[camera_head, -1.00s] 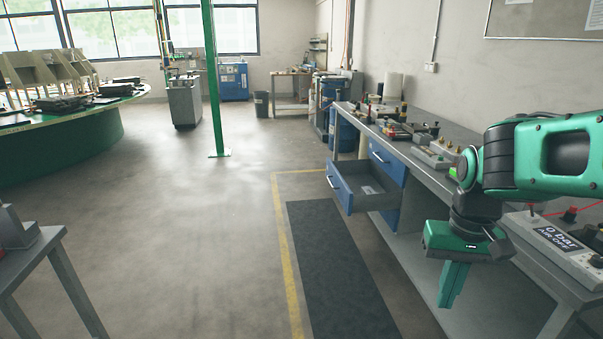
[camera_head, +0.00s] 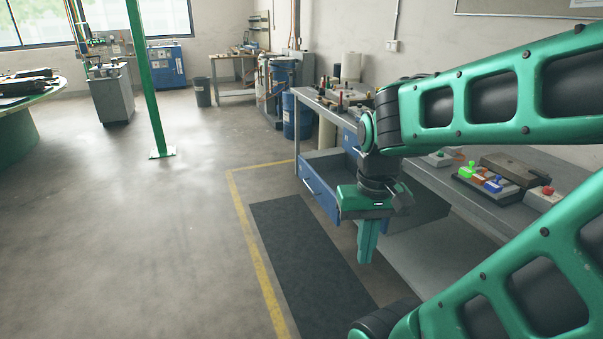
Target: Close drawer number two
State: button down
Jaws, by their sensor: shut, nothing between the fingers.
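A drawer with a blue front (camera_head: 318,196) and a grey inside stands pulled out from under the workbench, its handle facing the aisle. I cannot read a number on it. Another blue front (camera_head: 351,141) above it looks closed and is partly hidden by my arm. My gripper (camera_head: 366,256) points down with its green fingers together and nothing between them. In the picture it overlaps the right part of the open drawer, on the near side. I see no contact, and the gap in depth is hard to judge.
The workbench (camera_head: 455,205) runs along the right wall, with control boxes and coloured buttons (camera_head: 487,181) on top. A dark mat (camera_head: 305,250) lies in front of it, inside a yellow floor line (camera_head: 257,262). The floor left of the line is clear up to a green post (camera_head: 147,85).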

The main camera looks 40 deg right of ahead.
aim_at(322, 176)
jog(key=z, duration=0.25)
jog(key=i, duration=1.3)
jog(key=z, duration=0.3)
